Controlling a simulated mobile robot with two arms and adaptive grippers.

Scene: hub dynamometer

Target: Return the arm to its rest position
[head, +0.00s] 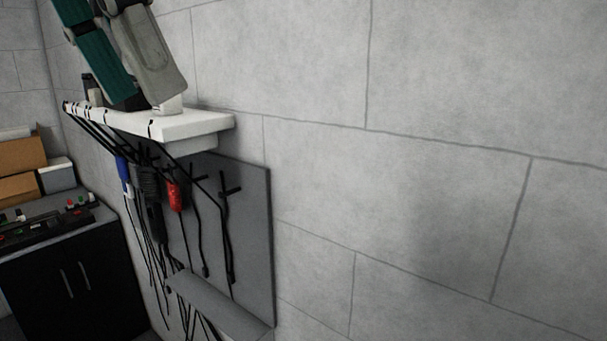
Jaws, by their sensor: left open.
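My left arm comes in from the upper left, with teal and grey parts. My left gripper (148,97) is low at the end of these parts, in front of or just above a white wall shelf (192,126). I cannot tell whether it touches the shelf. Its jaws are open, and I see nothing held in them. The upper part of the arm is cut off by the top edge of the view. My right gripper is not in view.
A grey panel (255,230) below the shelf carries hanging black cables, a blue-handled tool (123,169) and a red one (175,196). A dark cabinet (75,280) with cardboard boxes (20,156) stands at left. The grey block wall (430,150) at right is bare.

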